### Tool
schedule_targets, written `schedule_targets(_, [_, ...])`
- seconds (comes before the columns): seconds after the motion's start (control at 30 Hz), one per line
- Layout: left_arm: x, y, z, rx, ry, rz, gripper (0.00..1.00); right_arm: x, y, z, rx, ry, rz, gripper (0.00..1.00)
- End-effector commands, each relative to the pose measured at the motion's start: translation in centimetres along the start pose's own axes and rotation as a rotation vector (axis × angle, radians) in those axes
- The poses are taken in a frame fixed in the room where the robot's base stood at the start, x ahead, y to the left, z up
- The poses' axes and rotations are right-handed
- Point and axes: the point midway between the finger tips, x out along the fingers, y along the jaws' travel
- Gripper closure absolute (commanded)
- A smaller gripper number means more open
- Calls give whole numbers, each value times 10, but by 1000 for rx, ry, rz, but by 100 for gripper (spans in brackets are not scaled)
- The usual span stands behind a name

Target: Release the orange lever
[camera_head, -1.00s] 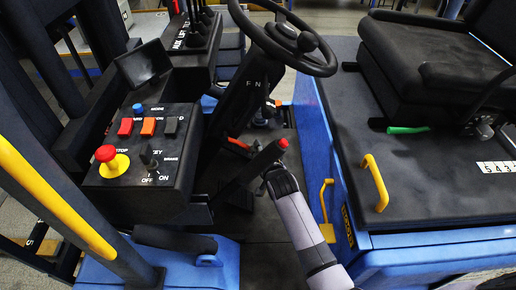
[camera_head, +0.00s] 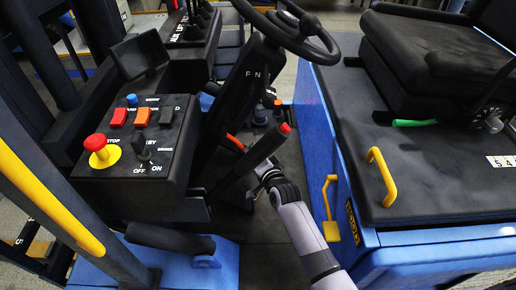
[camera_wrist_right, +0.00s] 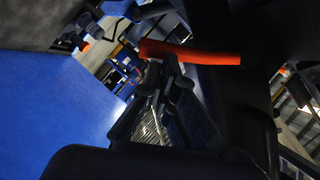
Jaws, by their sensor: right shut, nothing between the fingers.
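The orange lever (camera_head: 235,141) shows as a short orange piece low beside the steering column, partly hidden by a black lever with a red tip (camera_head: 286,128). In the right wrist view an orange-red bar (camera_wrist_right: 190,52) lies across the upper middle, just beyond the fingers. My right gripper (camera_head: 265,171) is shut and empty, close to the black lever, below its red tip. In the right wrist view its dark fingers (camera_wrist_right: 160,76) point up at the bar; I cannot tell whether they touch it. My left gripper is out of view.
A control console (camera_head: 120,165) with a red stop button (camera_head: 97,142) stands at left. The steering wheel (camera_head: 290,35) is above. A seat (camera_head: 430,60) on a blue base with a yellow handle (camera_head: 382,177) is at right. Dark floor lies between.

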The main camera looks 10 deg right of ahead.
Motion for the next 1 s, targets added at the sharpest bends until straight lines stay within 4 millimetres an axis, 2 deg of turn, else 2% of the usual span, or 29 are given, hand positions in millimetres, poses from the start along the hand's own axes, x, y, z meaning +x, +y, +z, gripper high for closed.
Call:
schedule_targets(0.03, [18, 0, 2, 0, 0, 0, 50, 4, 11, 9, 39, -1, -18, 100])
schedule_targets(0.1, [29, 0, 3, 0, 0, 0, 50, 8, 14, 15, 97, -1, -47, 100])
schedule_targets(0.5, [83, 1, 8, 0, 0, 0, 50, 20, 15, 41, 360, 0, -176, 100])
schedule_targets(0.73, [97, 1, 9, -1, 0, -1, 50, 24, 12, 47, 436, 1, -213, 100])
schedule_targets(1.0, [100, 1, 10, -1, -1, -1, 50, 24, 10, 49, 464, 0, -225, 100])
